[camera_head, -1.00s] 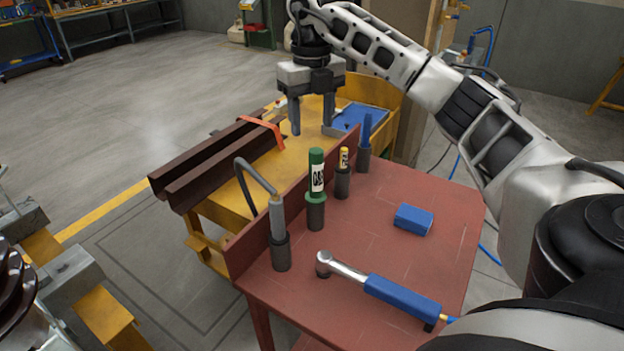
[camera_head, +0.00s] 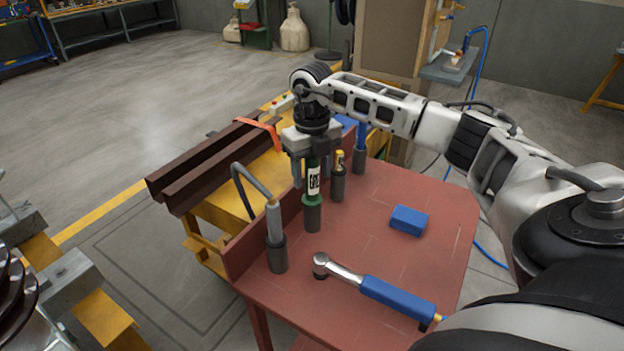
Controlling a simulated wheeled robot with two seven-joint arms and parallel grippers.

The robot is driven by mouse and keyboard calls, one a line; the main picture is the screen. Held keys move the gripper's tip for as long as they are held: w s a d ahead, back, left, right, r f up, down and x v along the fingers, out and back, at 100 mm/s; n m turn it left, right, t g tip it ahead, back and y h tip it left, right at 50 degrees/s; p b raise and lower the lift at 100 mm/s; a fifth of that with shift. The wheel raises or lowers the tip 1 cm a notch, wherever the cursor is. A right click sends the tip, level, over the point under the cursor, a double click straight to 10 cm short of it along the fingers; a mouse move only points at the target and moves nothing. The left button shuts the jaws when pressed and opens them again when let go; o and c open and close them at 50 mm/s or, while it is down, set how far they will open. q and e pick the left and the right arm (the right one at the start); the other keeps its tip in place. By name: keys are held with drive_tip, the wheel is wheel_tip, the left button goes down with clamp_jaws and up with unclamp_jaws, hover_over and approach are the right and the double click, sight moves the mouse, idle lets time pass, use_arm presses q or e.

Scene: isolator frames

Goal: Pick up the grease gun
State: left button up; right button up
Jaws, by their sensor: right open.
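A green cylinder with a white label (camera_head: 313,181), its letters starting like "GR", stands upright in a dark holder on the red table. A grey cylinder with a curved dark hose (camera_head: 275,222) stands in another holder at the near left. I cannot tell for sure which is the grease gun. My right gripper (camera_head: 311,183) points down over the green cylinder, open, with its fingers around the upper part. The cylinder's top is hidden by the gripper, and contact is unclear. My left gripper is not in view.
The red table (camera_head: 385,265) also holds a yellow-topped tool (camera_head: 339,180), a blue tool (camera_head: 361,145), a blue block (camera_head: 409,220) and a blue-handled wrench (camera_head: 395,298). A raised edge runs along its left side. Dark beams (camera_head: 215,165) lie on a yellow cart beyond.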

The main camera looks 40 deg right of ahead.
clamp_jaws()
drive_tip(key=shift+r, duration=0.1)
